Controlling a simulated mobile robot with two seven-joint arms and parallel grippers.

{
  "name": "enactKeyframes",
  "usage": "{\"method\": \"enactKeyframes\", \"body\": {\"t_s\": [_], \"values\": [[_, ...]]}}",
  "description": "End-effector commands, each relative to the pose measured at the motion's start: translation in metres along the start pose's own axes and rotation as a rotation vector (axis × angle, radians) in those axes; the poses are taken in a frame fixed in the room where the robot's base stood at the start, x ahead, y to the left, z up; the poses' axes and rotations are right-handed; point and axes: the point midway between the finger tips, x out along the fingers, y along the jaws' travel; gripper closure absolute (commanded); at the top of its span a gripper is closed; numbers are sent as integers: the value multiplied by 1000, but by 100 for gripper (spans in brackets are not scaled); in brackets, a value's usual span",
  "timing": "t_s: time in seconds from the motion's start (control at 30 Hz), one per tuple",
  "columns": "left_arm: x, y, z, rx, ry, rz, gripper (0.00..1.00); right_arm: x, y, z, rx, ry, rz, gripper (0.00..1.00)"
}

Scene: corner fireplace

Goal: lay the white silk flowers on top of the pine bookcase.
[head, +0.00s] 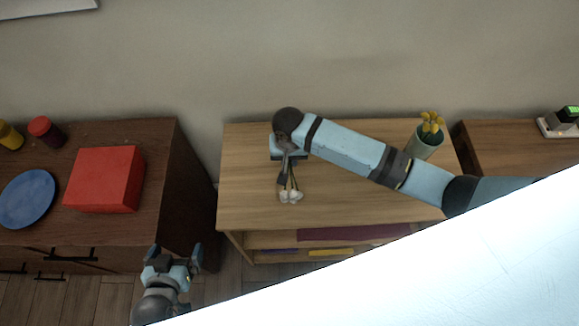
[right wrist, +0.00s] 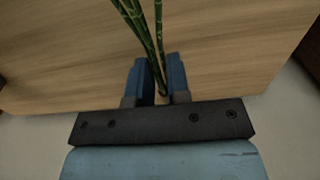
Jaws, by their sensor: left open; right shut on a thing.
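The white silk flowers (head: 291,196) show in the head view as white blooms on thin green stems over the pine bookcase (head: 345,200). My right gripper (head: 285,178) is shut on their stems above the left part of the bookcase top. The right wrist view shows the green stems (right wrist: 157,35) between the fingers of the right gripper (right wrist: 162,72), with the wood top beyond; the blooms are out of that view. I cannot tell whether the flowers touch the top. My left gripper (head: 174,252) is open and empty, low in front of the dark cabinet.
The dark cabinet (head: 150,150) on the left bears a red box (head: 105,180), a blue plate (head: 27,198) and jars. The bookcase top around the white flowers is clear.

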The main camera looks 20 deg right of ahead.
Motion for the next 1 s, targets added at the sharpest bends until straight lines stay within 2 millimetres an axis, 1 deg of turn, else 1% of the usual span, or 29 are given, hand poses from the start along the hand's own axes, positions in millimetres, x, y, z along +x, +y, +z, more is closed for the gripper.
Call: {"method": "enactKeyframes", "body": {"t_s": [0.03, 0.1, 0.27, 0.5, 0.57, 0.77, 0.9, 0.93, 0.97, 1.0], "values": [[0, 0, 0, 0, 0, 0, 0, 9, 0, 0, 0, -1, 2, 100], [0, 0, 0, 0, 0, 0, 0, 17, 0, 0, 0, -1, 1, 100], [0, 0, 0, 0, 1, 0, 0, 27, 0, 0, 0, 0, 0, 100], [1, 0, 1, 0, 1, 0, 0, 58, 0, 0, 0, -1, 1, 100], [1, 0, 1, 0, 1, 0, 0, 61, 0, 0, 0, 1, 0, 100], [1, 0, 1, 0, 1, 0, 0, 61, 0, 0, 0, 1, -1, 100], [1, 0, 1, 0, 1, 0, 0, 64, 0, 0, 0, 0, -1, 100], [1, 0, 1, 0, 1, 0, 0, 64, 0, 0, -1, 0, -1, 76], [1, 0, 1, 0, 1, 0, 0, 64, 0, 0, -1, 0, -1, 70], [1, 0, 1, 0, 1, 0, 0, 64, 0, 0, -1, 0, -1, 60]]}}
